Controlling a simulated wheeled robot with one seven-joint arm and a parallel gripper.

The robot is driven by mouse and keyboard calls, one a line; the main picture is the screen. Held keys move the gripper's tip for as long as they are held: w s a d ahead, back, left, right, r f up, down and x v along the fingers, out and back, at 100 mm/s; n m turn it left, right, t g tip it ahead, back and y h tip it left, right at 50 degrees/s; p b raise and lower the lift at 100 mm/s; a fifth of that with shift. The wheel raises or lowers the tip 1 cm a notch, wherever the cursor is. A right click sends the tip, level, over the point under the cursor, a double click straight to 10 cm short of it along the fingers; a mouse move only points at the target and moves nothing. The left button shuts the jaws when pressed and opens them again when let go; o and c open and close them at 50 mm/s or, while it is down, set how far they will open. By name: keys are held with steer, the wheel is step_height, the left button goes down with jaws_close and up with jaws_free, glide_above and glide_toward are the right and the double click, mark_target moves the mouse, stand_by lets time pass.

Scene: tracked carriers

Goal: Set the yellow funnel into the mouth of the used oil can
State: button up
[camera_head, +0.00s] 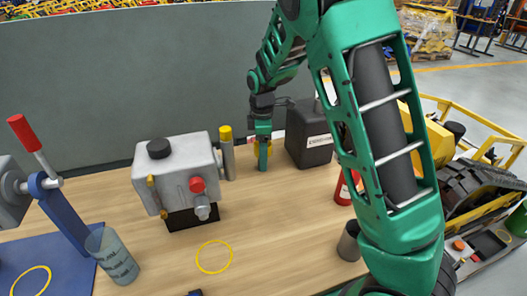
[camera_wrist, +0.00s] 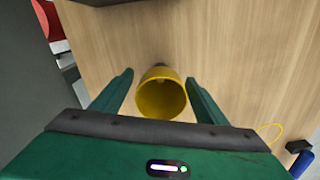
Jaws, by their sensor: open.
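The yellow funnel (camera_wrist: 160,98) stands on the wooden table with its wide mouth toward the wrist camera. My gripper (camera_wrist: 159,76) is open, with one green finger on each side of the funnel and a visible gap on both sides. In the head view my gripper (camera_head: 263,157) points down at the back of the table, and a little of the funnel (camera_head: 269,148) shows behind its finger. A black can (camera_head: 309,146) with a white label, likely the used oil can, stands just right of it. The label is too small to read, and my arm partly hides the can.
A grey machine (camera_head: 184,176) with a red knob and a yellow-capped grey cylinder (camera_head: 227,158) stand left of my gripper. A red can (camera_head: 343,192) and a dark cup (camera_head: 350,242) are at right. A yellow ring (camera_head: 214,270) lies in front. A grey partition (camera_head: 130,85) rises behind.

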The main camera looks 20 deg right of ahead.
steer(key=shift+f, duration=0.5)
steer(key=c, duration=1.1)
steer(key=shift+r, duration=0.1)
